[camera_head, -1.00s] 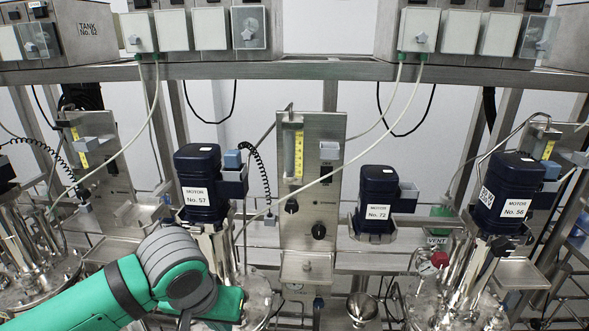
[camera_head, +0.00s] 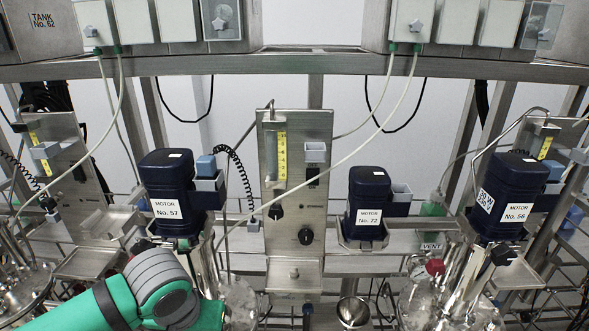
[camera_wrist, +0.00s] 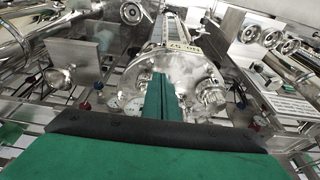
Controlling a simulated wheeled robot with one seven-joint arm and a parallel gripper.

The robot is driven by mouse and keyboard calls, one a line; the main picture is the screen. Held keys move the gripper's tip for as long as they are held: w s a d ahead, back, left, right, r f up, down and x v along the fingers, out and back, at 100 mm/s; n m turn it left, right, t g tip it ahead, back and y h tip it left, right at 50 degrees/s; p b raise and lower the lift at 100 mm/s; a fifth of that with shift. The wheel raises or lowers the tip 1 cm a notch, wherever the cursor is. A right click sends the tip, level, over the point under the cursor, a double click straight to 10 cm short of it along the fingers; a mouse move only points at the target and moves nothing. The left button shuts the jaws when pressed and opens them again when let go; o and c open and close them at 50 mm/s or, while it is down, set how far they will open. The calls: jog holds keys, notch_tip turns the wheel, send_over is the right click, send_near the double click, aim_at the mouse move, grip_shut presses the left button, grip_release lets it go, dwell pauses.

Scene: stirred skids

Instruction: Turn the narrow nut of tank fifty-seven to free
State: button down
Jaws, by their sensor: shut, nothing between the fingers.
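Motor No. 57 (camera_head: 167,182), dark blue with a white label, stands over a steel tank lid (camera_head: 240,302) in the head view, left of the middle. My green arm covers the front of that tank. I cannot tell which fitting is the narrow nut. The fingers are not visible in the head view.
Motor No. 72 (camera_head: 369,196) and motor No. 56 (camera_head: 509,195) stand to the right. A steel panel with a yellow gauge (camera_head: 296,200) rises in the middle. Thin hoses hang from boxes above.

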jog(key=shift+d+f, duration=0.15)
jog(key=shift+f, duration=0.7)
jog(key=shift+w+d+f, duration=0.1)
jog(key=shift+d+f, duration=0.1)
jog(key=shift+f, duration=0.1)
jog(key=shift+w, duration=0.2)
jog(key=shift+s+d, duration=0.1)
jog(key=shift+d, duration=0.55)
jog(key=shift+s+d, duration=0.1)
jog(key=shift+d, duration=0.2)
jog(key=shift+d, duration=0.6)
